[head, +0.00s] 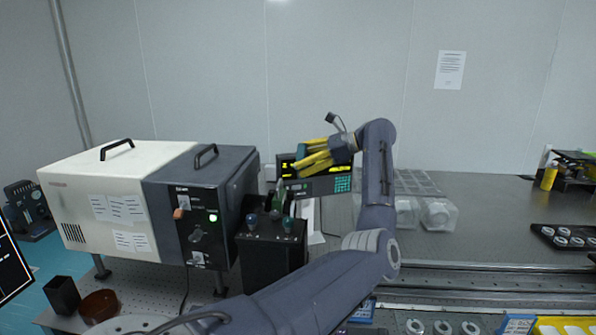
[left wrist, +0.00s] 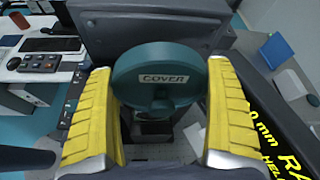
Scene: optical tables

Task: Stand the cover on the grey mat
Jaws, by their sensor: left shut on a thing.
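The cover (left wrist: 160,76) is a round teal disc with a white label reading COVER. In the left wrist view it sits between the two yellow fingers of my left gripper (left wrist: 161,120), which is shut on it. In the head view my left gripper (head: 308,158) is raised in front of a dark instrument with a lit display, and a bit of the teal cover (head: 301,150) shows between the fingers. I cannot pick out the grey mat with certainty in either view. My right gripper is not in view.
A white and dark grey box (head: 150,200) with handles stands at the left. A black unit with knobs (head: 270,258) stands below my gripper. The instrument (head: 335,184) is close behind it. Clear plastic boxes (head: 438,213) stand on the table to the right, with open surface beyond.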

